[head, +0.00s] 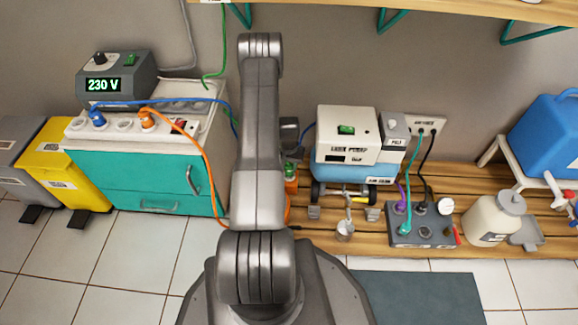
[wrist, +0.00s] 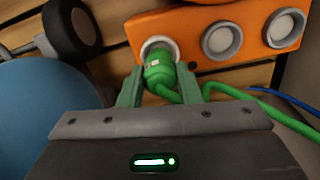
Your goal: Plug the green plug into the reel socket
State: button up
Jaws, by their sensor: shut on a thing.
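In the wrist view, the green plug (wrist: 159,75) is between the two green fingers of my gripper (wrist: 160,84), which is shut on it. The plug's front end is at the leftmost round grey socket (wrist: 158,46) of the orange reel (wrist: 190,24). It overlaps the socket's lower rim; how deep it sits I cannot tell. A green cable (wrist: 240,94) runs from the plug to the right. In the head view, my arm hides most of the reel; a sliver of orange (head: 289,212) and some green show beside it.
Two more round sockets (wrist: 221,40) sit to the right on the reel. A black wheel (wrist: 72,27) and a blue tank (wrist: 45,115) are close on the left. In the head view, the pump unit (head: 345,135) and a grey socket box (head: 422,235) stand right of my arm.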

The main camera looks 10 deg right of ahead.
jog(key=shift+f+b, duration=0.8)
jog(key=shift+f, duration=0.2)
jog(key=o, duration=1.1)
jog(key=shift+r, duration=0.1)
notch_tip(320, 180, up, 7)
jog(key=p, duration=0.3)
jog(key=shift+r, duration=0.2)
jog(key=shift+f, duration=0.1)
jog(key=shift+f+b, duration=1)
jog(key=shift+f, duration=2.1)
